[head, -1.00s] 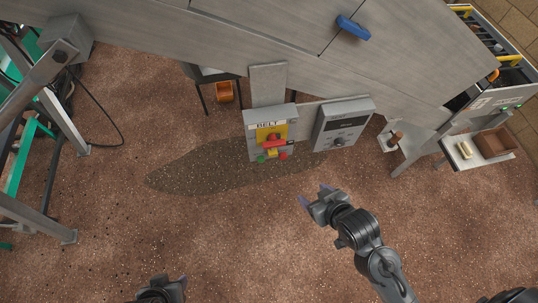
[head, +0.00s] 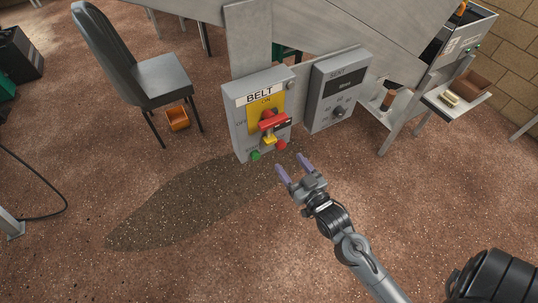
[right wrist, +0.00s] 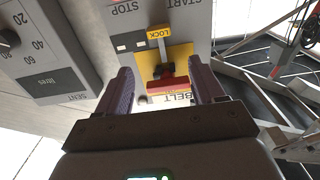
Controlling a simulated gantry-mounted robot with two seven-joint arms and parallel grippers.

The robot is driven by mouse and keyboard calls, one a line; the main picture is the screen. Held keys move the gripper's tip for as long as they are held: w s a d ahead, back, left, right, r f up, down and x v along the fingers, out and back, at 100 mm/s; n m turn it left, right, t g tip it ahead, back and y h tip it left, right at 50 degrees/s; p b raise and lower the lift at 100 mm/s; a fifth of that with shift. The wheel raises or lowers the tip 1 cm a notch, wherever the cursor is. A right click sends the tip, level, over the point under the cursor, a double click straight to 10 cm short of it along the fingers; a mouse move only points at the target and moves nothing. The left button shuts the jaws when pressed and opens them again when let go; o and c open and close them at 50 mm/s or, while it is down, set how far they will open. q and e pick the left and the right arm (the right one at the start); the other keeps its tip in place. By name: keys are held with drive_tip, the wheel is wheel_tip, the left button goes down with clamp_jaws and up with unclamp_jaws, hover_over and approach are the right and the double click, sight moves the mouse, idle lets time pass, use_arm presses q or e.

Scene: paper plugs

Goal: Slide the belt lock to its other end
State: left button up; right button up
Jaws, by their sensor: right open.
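The grey BELT box (head: 241,121) has a yellow plate marked ON, a red handle (head: 270,121) across it and a small yellow lock (head: 269,139) below the handle. In the right wrist view, upside down, the yellow lock tab (right wrist: 159,32) reads LOCK, and the red handle (right wrist: 168,85) lies between the fingers in the picture. My right gripper (head: 291,163) is open and empty, in front of and below the box, apart from it. Its purple-grey fingers (right wrist: 160,67) frame the box face. I cannot tell which end the lock is at. My left gripper is out of view.
A green button (head: 256,155) and a red button (head: 281,145) sit low on the box. The SENT box (head: 325,108) with a knob is just right. A dark chair (head: 165,78) stands left. Open floor lies in front.

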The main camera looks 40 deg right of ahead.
sight(272, 142)
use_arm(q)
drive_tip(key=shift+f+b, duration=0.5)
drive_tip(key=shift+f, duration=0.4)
use_arm(e)
drive_tip(key=w, duration=0.3)
drive_tip(key=w+d, duration=0.1)
drive_tip(key=w, duration=0.3)
drive_tip(key=w+f, duration=0.1)
drive_tip(key=w, duration=0.2)
drive_tip(key=shift+w+d, duration=0.35)
drive_tip(key=shift+w, duration=0.05)
